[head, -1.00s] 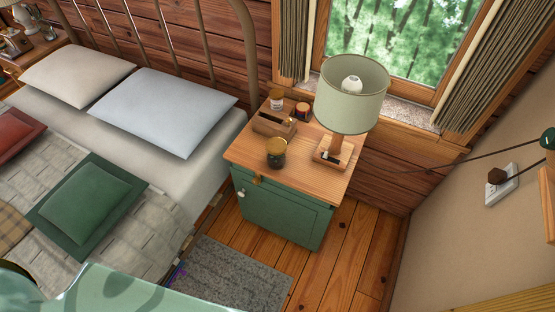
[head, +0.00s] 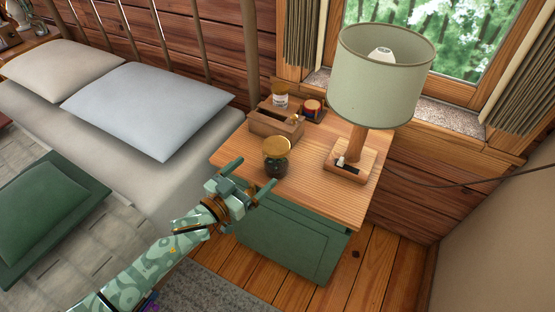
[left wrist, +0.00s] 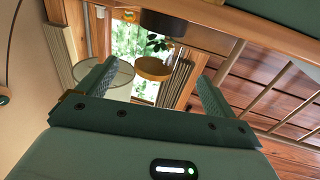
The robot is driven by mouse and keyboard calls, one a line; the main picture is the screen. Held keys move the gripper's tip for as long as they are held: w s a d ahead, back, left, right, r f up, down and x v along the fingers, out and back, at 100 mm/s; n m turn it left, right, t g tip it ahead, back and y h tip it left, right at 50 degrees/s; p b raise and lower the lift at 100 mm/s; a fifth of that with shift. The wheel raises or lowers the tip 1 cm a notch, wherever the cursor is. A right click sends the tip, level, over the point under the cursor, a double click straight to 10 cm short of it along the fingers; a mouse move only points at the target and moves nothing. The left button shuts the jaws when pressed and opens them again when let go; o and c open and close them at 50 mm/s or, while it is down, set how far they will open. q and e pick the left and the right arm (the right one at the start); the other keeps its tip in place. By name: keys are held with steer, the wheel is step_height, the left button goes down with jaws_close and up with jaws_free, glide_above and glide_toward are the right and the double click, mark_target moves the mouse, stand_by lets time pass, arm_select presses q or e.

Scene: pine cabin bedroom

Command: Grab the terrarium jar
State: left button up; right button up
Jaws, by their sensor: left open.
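The terrarium jar (head: 277,164) is a small glass jar with a gold lid and dark greenery inside. It stands upright near the front edge of the wooden nightstand top (head: 322,195). My left gripper (head: 251,174) is open and empty, just in front and to the left of the jar, with its fingers pointing toward it. In the left wrist view, which looks upside down, the jar (left wrist: 153,68) shows between and beyond the two fingers, apart from both. My right gripper is not in view.
A lamp (head: 378,85) with a wide shade stands to the right of the jar. The bed (head: 185,170) lies to the left.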

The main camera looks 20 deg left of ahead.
mark_target(266, 163)
arm_select(q)
steer(key=x, duration=0.2)
steer(key=b+x, duration=0.1)
steer(key=x, duration=0.1)
steer(key=shift+f, duration=0.2)
steer(key=b+x, duration=0.1)
steer(key=x, duration=0.1)
steer(key=b+x, duration=0.2)
steer(key=x, duration=0.1)
steer(key=shift+d+f, duration=0.2)
steer(key=shift+d, duration=0.1)
steer(key=shift+w+r, duration=0.1)
steer(key=shift+r, duration=0.15)
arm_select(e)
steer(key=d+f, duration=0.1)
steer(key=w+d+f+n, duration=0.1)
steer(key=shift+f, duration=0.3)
arm_select(q)
steer(key=c, duration=1.4)
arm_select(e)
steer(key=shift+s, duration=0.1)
arm_select(q)
steer(key=shift+o, duration=0.2)
steer(key=shift+r, duration=0.1)
